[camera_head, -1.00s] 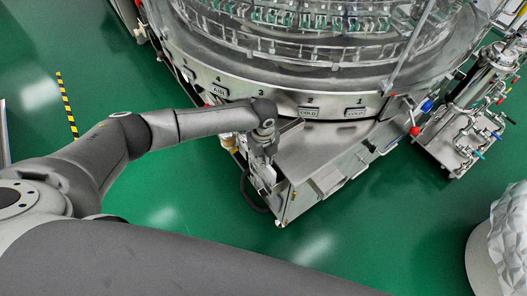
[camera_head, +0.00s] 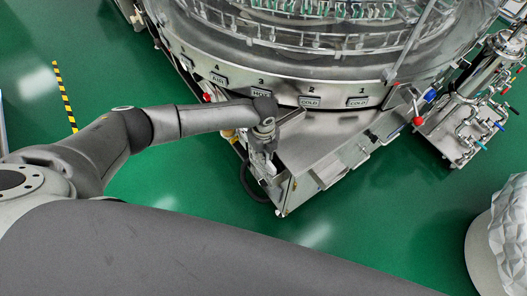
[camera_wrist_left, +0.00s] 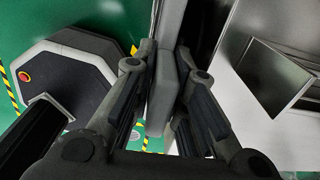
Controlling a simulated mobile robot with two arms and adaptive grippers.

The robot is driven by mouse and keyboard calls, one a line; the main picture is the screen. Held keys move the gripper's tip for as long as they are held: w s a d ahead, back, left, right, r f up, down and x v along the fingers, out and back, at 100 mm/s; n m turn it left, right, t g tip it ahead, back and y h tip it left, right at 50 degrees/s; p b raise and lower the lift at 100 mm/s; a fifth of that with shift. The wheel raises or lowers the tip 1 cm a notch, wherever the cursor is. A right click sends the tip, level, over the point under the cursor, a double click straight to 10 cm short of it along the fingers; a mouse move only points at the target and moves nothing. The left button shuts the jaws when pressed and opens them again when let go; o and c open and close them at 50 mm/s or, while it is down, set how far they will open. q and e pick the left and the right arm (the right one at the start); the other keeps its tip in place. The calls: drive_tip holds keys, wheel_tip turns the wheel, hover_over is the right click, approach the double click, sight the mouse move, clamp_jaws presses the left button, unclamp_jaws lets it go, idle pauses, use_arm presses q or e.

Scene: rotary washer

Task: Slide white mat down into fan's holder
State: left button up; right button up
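My left gripper (camera_head: 267,178) points down at the left front corner of the round washer's metal housing (camera_head: 308,150). A small pale patch shows at its fingertips, but I cannot make out whether it is the white mat. In the left wrist view the two fingers of the left gripper (camera_wrist_left: 167,90) come close together, with grey slab-like surfaces between them. A pale strip (camera_wrist_left: 170,146) shows below, partly covered by the fingers. I cannot clearly tell the mat or the fan's holder apart from the parts around the gripper. My right gripper is not in view.
The washer's ring with labelled plates (camera_head: 261,91) curves behind the gripper. A black hose (camera_head: 252,182) hangs left of the corner. A pipe-and-valve unit (camera_head: 468,125) stands at right, a white wrapped object (camera_head: 500,240) lower right. Green floor (camera_head: 190,185) is open between.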

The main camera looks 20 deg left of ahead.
use_arm(q)
drive_tip(key=o, duration=0.4)
drive_tip(key=shift+r, duration=0.1)
drive_tip(key=shift+w+d, duration=0.1)
drive_tip(key=r, duration=1.2)
drive_tip(key=shift+s, duration=0.2)
drive_tip(key=shift+a+f, duration=0.1)
drive_tip(key=shift+a, duration=0.1)
